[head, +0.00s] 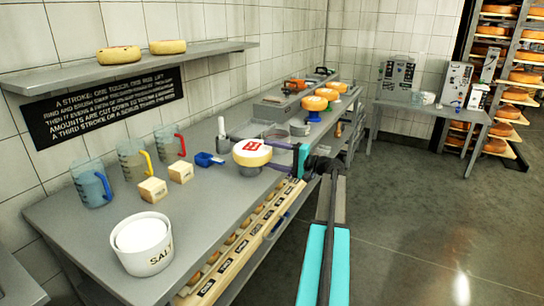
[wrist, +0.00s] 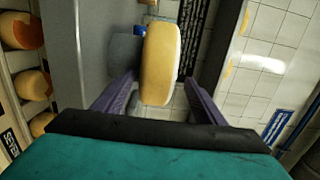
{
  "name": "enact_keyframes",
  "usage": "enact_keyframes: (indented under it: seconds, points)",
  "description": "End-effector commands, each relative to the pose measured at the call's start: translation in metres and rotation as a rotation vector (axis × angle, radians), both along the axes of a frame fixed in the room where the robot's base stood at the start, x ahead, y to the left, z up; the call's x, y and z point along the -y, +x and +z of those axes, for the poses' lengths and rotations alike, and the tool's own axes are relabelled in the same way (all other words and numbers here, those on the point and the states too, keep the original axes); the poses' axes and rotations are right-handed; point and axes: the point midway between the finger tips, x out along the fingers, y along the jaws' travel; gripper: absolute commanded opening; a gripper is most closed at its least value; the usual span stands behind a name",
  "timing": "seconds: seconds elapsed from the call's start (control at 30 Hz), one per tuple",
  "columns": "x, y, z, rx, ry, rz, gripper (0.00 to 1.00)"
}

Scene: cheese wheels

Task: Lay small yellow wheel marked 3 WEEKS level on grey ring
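A small yellow wheel (head: 249,159) with a pale top and red label lies about level over the near edge of the bench; the label's text is too small to read. In the wrist view the wheel (wrist: 160,62) shows edge-on between my gripper's two purple fingers.
A salt tub (head: 142,245), butter-coloured blocks (head: 153,190), jugs (head: 170,144) and a blue scoop (head: 208,159) stand left of the wheel. A shelf of several wheels (head: 240,255) runs below the bench front.

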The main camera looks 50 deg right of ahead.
Motion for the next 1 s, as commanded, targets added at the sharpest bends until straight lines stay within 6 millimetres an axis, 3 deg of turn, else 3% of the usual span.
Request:
enact_keyframes:
  seconds: [0.47, 1.0]
  points:
    - [0.003, -0.01, -0.004, -0.006, -0.002, 0.0, 0.65]
    - [0.028, -0.086, -0.003, -0.003, 0.0, -0.002, 0.65]
